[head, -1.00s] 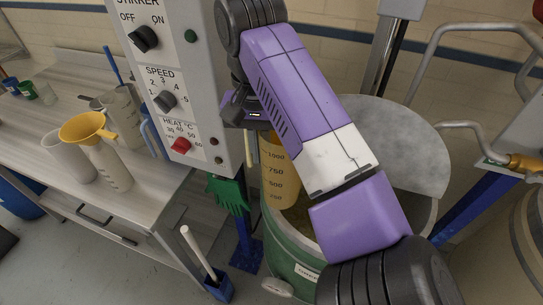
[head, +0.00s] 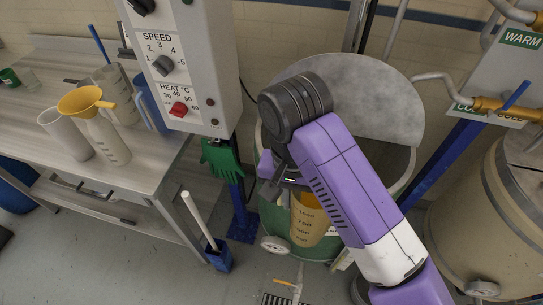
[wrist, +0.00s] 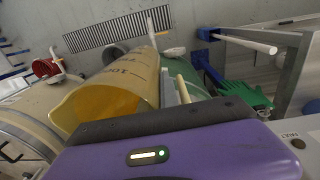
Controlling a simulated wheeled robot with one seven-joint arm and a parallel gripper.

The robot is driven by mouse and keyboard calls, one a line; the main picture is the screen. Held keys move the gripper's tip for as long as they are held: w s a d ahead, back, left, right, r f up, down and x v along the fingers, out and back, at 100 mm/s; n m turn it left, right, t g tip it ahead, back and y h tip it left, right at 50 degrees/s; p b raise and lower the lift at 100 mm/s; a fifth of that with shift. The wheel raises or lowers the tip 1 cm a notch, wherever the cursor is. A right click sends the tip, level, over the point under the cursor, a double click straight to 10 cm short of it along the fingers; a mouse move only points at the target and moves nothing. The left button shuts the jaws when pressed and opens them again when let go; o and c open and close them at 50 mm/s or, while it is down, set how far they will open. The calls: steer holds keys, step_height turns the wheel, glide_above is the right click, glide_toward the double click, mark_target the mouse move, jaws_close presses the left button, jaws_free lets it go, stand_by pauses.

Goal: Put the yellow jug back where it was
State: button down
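The yellow jug (head: 311,222) is translucent with dark measuring marks. In the head view it hangs below my gripper (head: 288,184), in front of the green drum, and looks roughly upright. In the wrist view the jug (wrist: 118,88) fills the upper middle, just beyond the purple gripper body. The fingertips and their contact with the jug are mostly hidden by my gripper and arm. The jug moves along with my gripper, so it is shut on it.
The green drum (head: 275,218) with a raised round grey lid (head: 370,95) stands behind the jug. A bench (head: 125,175) at left carries a yellow funnel (head: 84,99) and several pale jugs. The control box (head: 185,60) hangs between. A tan barrel (head: 490,225) stands right.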

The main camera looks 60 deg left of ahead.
steer(key=w+d+f+m, duration=0.2)
steer(key=d+f+m, duration=0.1)
steer(key=d+f, duration=0.8)
steer(key=w+d+f+m, duration=0.3)
steer(key=d+f, duration=0.8)
steer(key=d, duration=0.8)
steer(key=w+d+f+m, duration=0.2)
steer(key=d+f+m, duration=0.1)
steer(key=d+f, duration=0.9)
steer(key=d, duration=0.3)
steer(key=shift+w, duration=0.35)
steer(key=shift+f, duration=0.1)
